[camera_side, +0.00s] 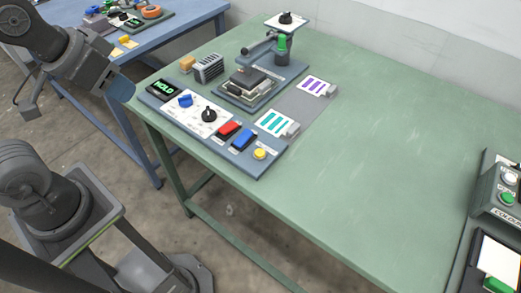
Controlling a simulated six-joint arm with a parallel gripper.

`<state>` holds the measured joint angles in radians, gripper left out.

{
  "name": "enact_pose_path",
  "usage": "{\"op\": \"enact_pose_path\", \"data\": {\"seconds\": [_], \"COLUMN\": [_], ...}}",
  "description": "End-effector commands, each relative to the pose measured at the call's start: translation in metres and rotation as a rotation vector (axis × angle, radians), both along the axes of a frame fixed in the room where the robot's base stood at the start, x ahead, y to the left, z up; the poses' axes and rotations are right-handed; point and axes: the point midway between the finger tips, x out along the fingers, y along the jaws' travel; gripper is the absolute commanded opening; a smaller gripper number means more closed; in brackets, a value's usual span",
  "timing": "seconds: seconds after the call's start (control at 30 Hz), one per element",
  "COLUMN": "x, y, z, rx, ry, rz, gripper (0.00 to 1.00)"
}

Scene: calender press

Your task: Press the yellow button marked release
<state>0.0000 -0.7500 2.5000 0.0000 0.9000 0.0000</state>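The yellow button (260,153) is a small round cap at the right-hand front end of the blue-grey control panel (238,162), near the table's front edge. Any marking by it is too small to read. My gripper is part of the dark arm end at upper left, off the table's left edge and well apart from the button. Its fingertips cannot be made out, so whether it is open or shut does not show. Nothing covers the button.
The panel also carries a green HOLD display (163,88), a blue knob (185,100), a black knob (208,115), a red switch (229,130) and a blue switch (243,138). Behind stands the press (247,83).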

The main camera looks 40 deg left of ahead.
Motion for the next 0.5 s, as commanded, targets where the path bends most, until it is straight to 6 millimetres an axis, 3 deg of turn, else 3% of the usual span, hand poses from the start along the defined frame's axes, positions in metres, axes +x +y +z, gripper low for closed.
{"op": "enact_pose_path", "data": {"seconds": [0.33, 0.5], "x": [0.0000, 0.0000], "y": [0.0000, 0.0000], "z": [0.0000, 0.0000], "rx": [0.000, 0.000], "ry": [0.000, 0.000], "rz": [0.000, 0.000], "gripper": [0.01, 0.00]}}
